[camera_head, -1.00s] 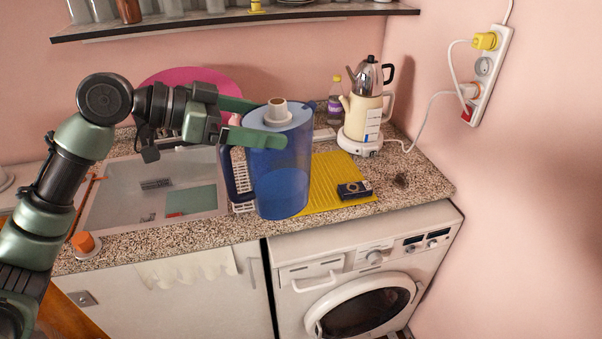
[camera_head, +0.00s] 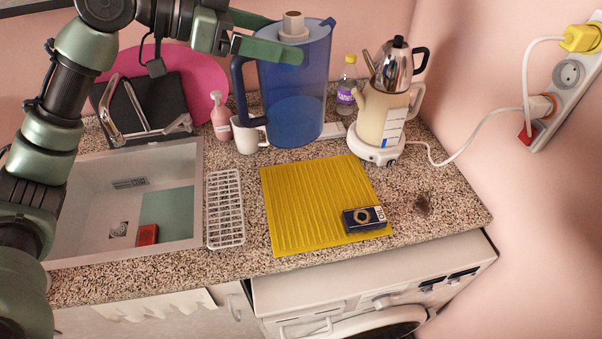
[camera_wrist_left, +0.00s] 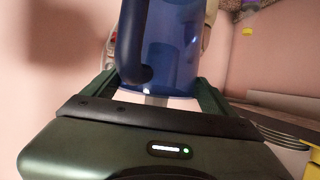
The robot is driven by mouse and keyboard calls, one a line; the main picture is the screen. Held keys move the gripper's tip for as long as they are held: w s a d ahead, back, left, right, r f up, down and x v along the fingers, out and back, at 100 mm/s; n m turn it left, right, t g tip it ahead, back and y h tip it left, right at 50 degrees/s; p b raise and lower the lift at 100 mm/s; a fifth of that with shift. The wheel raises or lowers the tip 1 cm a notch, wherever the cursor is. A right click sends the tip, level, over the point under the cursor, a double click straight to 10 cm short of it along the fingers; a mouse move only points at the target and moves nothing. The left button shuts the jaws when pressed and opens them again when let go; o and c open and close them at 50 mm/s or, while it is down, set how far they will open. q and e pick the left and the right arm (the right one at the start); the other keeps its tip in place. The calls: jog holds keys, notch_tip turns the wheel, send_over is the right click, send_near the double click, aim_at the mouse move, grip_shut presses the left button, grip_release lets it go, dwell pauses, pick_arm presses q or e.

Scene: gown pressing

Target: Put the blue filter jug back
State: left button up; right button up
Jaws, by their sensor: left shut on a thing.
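The blue filter jug (camera_head: 295,100) is upright at the back of the counter, between a white mug and the kettle. It is translucent, with a blue handle on its left and a pale knob on top. My left gripper (camera_head: 283,36) is shut on the jug at its top, with its fingers on either side. In the left wrist view the jug (camera_wrist_left: 175,48) fills the space between the fingers. I cannot tell whether its base touches the counter. My right gripper is not in view.
The cream kettle (camera_head: 384,115) stands close to the jug's right, near a purple-labelled bottle (camera_head: 346,96). The white mug (camera_head: 247,136) and a pink soap bottle (camera_head: 221,118) are close on the left. The yellow mat (camera_head: 310,205) holds a small dark box (camera_head: 364,219). The sink (camera_head: 100,200) is at left.

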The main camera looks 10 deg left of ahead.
aim_at(281, 133)
pick_arm(q)
jog(key=shift+w, duration=0.1)
notch_tip(281, 133, down, 5)
jog(key=shift+r+p, duration=0.1)
jog(key=shift+p, duration=0.3)
notch_tip(281, 133, down, 9)
jog(key=shift+f+p, duration=0.1)
jog(key=shift+p, duration=0.75)
jog(key=shift+f, duration=0.35)
notch_tip(281, 133, down, 4)
jog(key=shift+f+p, duration=0.2)
jog(key=shift+p, duration=0.35)
jog(key=shift+f, duration=0.2)
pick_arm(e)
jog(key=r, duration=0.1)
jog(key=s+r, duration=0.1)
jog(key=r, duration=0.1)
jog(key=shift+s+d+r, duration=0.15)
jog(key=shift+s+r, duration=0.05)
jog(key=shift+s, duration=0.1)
